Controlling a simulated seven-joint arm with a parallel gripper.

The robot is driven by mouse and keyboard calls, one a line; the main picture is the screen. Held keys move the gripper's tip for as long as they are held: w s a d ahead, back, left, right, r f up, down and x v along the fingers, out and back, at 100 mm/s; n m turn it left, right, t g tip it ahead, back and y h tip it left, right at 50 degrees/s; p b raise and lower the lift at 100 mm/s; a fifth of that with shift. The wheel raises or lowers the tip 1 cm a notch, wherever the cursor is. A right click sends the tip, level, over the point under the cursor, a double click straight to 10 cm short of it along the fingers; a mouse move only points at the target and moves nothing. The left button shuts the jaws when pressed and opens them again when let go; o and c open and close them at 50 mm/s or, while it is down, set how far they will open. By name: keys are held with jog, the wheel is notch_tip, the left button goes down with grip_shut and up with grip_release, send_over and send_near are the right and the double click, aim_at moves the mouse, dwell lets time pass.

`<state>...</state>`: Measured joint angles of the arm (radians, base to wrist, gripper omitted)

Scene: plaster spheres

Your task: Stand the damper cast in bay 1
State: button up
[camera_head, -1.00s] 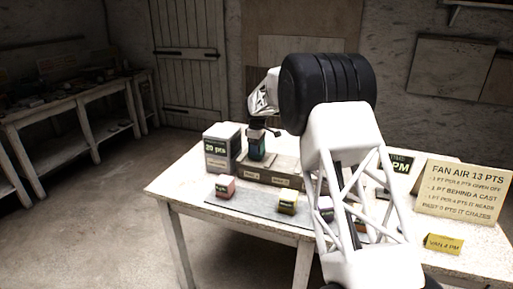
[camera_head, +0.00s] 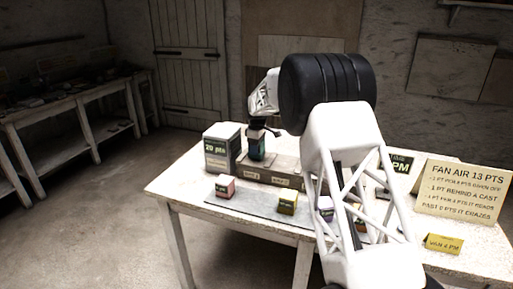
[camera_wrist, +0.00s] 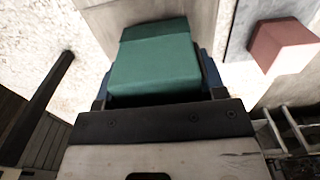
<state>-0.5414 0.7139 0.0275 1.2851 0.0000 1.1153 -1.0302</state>
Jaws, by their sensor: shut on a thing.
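The green cast (camera_wrist: 155,62) fills the middle of the wrist view between the jaws. It appears upright at the left end of the low grey bay rack (camera_head: 250,178), around the first of its front labels, which seems to read bay 1. I cannot tell whether its base touches the rack. The pictures do not confirm which cast is the damper.
A grey box marked 20 (camera_head: 222,149) stands close left of the held cast. A pink cast (camera_head: 225,186), also in the wrist view (camera_wrist: 283,45), a yellow cast (camera_head: 288,203) and a purple one (camera_head: 325,208) stand in front. Signs (camera_head: 460,191) stand at right.

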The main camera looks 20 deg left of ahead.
jog(key=shift+f, duration=0.65)
dwell(0.3)
jog(key=o, duration=1.2)
jog(key=shift+f, duration=0.1)
jog(key=shift+r, duration=0.2)
jog(key=shift+r, duration=1.85)
